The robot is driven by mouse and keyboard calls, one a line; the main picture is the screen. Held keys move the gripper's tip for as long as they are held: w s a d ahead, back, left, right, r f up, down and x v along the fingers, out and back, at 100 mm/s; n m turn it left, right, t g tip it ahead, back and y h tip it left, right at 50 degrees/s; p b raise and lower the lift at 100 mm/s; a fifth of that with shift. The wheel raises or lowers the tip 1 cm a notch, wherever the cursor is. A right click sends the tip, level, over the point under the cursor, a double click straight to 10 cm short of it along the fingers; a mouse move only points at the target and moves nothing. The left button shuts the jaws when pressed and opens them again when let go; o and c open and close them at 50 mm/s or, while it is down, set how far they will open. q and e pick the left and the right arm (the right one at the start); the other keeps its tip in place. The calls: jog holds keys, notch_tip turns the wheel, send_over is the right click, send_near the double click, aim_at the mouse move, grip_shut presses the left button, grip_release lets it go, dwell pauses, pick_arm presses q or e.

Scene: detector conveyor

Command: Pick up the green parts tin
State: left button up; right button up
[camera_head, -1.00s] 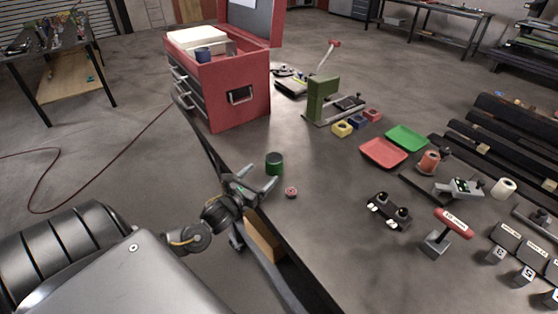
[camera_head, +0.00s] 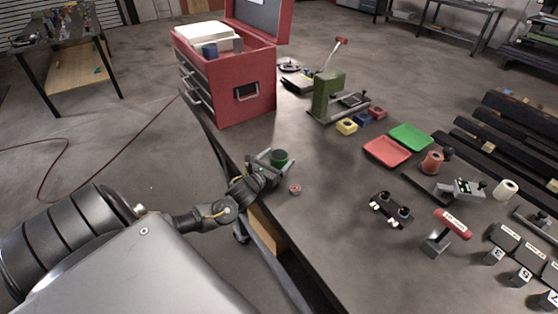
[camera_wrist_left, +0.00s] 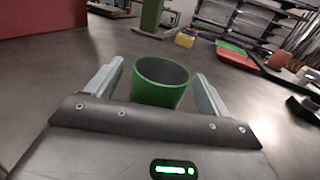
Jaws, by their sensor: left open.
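The green parts tin (camera_head: 279,158) stands upright on the dark workbench near its left edge, in front of the red tool chest. My left gripper (camera_head: 272,157) is open, with its fingers pointing at the tin. In the left wrist view the tin (camera_wrist_left: 160,82) stands between the two spread fingers, with a gap visible on each side, and its open dark top shows. The tin's lower part is hidden there behind the gripper body. My right gripper is not in view.
A small red round piece (camera_head: 295,189) lies just right of the gripper. The red tool chest (camera_head: 228,88) stands behind the tin. A green press (camera_head: 327,96), a red tray (camera_head: 387,151) and a green tray (camera_head: 410,137) are farther right. Bare bench lies between.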

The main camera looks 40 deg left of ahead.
aim_at(282, 152)
pick_arm(q)
jog(key=shift+w, duration=1.5)
jog(key=shift+a, duration=0.1)
jog(key=shift+c, duration=0.4)
jog(key=c, duration=1)
jog(key=shift+r, duration=0.1)
jog(key=shift+r, duration=0.55)
jog(key=s+r+b, duration=0.1)
jog(key=s+r, duration=0.3)
jog(key=s+r+b, duration=0.1)
jog(key=s+r, duration=0.2)
jog(key=s, duration=0.2)
jog(key=s+r+b, duration=0.2)
jog(key=s+r, duration=0.2)
jog(key=s, duration=0.1)
jog(key=shift+a+r, duration=0.2)
jog(key=shift+r, duration=0.1)
